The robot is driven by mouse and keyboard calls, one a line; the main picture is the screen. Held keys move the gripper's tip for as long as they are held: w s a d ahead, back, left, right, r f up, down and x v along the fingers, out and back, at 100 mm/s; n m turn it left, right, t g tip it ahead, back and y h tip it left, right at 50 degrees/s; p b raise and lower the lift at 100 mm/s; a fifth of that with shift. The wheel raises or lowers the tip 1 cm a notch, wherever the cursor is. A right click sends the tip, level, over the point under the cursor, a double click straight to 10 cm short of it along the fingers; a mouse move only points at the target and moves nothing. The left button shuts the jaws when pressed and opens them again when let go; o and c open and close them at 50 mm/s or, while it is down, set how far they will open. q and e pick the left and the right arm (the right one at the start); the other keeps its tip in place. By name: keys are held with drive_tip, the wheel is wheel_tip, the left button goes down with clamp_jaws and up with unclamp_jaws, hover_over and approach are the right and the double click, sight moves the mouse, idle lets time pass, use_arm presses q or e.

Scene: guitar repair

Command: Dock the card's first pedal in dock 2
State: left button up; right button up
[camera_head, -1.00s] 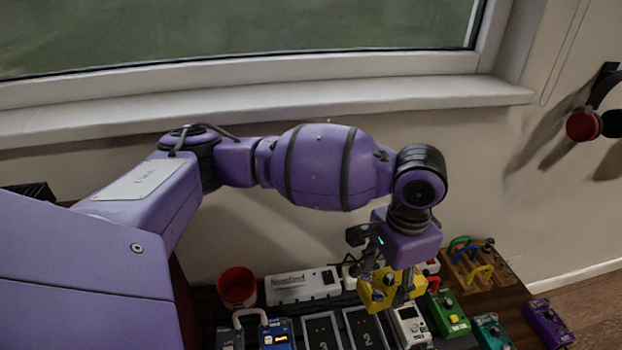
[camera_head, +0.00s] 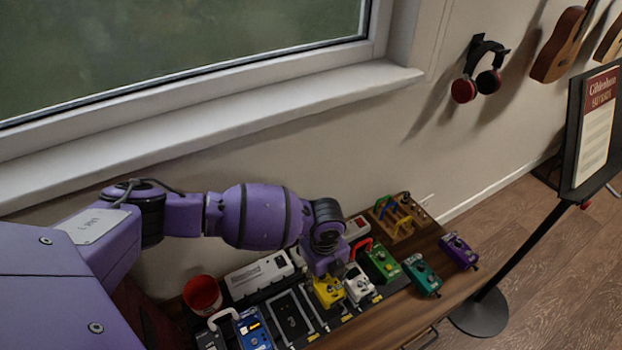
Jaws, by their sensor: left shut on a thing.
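My left gripper (camera_head: 325,266) is shut on a yellow pedal (camera_head: 328,292), holding it from above at the pedalboard (camera_head: 311,333). The pedal is at the dock 2 spot, just left of the white pedal (camera_head: 359,284). I cannot tell whether it rests on the board or hangs slightly above it. Dock 3 (camera_head: 288,316) is an empty dark plate to its left, beside a blue pedal (camera_head: 253,330). A card with a red heading (camera_head: 601,90) stands on a black stand at the right; its smaller text is unreadable. My right gripper is not in view.
A green pedal (camera_head: 381,263) stands beyond the white one. Teal (camera_head: 422,275) and purple (camera_head: 459,250) pedals lie on the wooden table to the right. A white power strip (camera_head: 259,275), a red cup (camera_head: 202,294) and a wooden cable rack (camera_head: 402,218) stand along the back.

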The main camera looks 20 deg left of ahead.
use_arm(q)
drive_tip(key=shift+f+b, duration=0.45)
drive_tip(key=shift+f, duration=0.2)
wheel_tip(320, 180, down, 2)
drive_tip(key=shift+f+b, duration=0.15)
drive_tip(key=shift+b, duration=0.7)
drive_tip(key=shift+f+b, duration=0.3)
drive_tip(key=shift+f, duration=0.1)
drive_tip(key=shift+w+f+b, duration=0.1)
drive_tip(key=shift+f+b, duration=0.3)
drive_tip(key=shift+f, duration=0.55)
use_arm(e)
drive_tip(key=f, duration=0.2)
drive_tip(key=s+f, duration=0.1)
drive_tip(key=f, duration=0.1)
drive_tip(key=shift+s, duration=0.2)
use_arm(q)
drive_tip(key=shift+p, duration=0.4)
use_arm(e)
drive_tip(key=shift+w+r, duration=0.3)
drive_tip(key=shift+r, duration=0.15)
use_arm(q)
drive_tip(key=shift+f+b, duration=0.3)
drive_tip(key=shift+f, duration=0.35)
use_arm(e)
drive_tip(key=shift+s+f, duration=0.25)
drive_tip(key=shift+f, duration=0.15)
